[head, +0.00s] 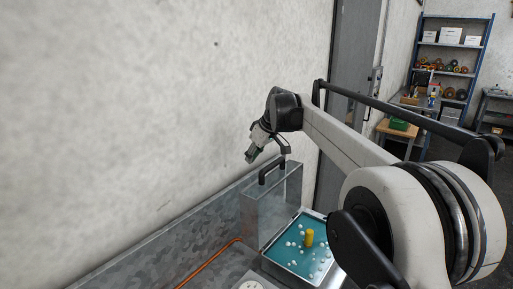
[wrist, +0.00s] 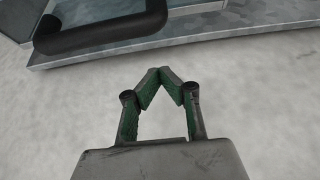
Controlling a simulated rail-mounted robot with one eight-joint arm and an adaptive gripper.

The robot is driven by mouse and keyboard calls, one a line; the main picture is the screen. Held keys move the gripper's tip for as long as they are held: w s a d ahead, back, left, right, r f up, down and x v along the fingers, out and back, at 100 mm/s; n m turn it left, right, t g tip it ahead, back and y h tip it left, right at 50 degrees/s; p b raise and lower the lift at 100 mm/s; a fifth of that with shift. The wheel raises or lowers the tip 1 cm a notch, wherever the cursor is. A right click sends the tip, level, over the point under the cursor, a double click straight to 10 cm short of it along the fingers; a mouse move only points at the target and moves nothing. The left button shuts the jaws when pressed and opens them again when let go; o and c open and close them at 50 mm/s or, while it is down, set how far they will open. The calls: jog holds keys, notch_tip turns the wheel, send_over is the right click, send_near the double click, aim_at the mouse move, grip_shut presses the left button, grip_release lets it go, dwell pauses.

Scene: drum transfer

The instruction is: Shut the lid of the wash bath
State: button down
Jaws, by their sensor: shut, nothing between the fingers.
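The wash bath (head: 264,262) is a metal tub of teal liquid with white foam blobs, at the lower middle of the head view. Its grey metal lid (head: 270,211) stands upright and open along the bath's left side. A black handle (head: 272,170) is on the lid's top edge; a black bar, likely this handle, shows large in the wrist view (wrist: 100,32). My gripper (head: 250,156) is in the air above and left of the handle, near the wall. Its green-padded fingertips (wrist: 161,72) meet, empty, and appear apart from the handle.
A yellow cylinder (head: 309,238) stands in the bath. A pale wall (head: 150,110) runs close behind the metal bench (head: 165,250). An orange pipe or strip (head: 208,262) lies along the bench. Shelves (head: 452,70) and a wooden stand are far off at the right.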

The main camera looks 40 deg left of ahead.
jog(key=d+f, duration=0.1)
jog(key=d+f+p, duration=0.1)
jog(key=d, duration=0.1)
jog(key=shift+w, duration=0.1)
jog(key=shift+d, duration=0.2)
jog(key=shift+a, duration=0.1)
dwell(0.4)
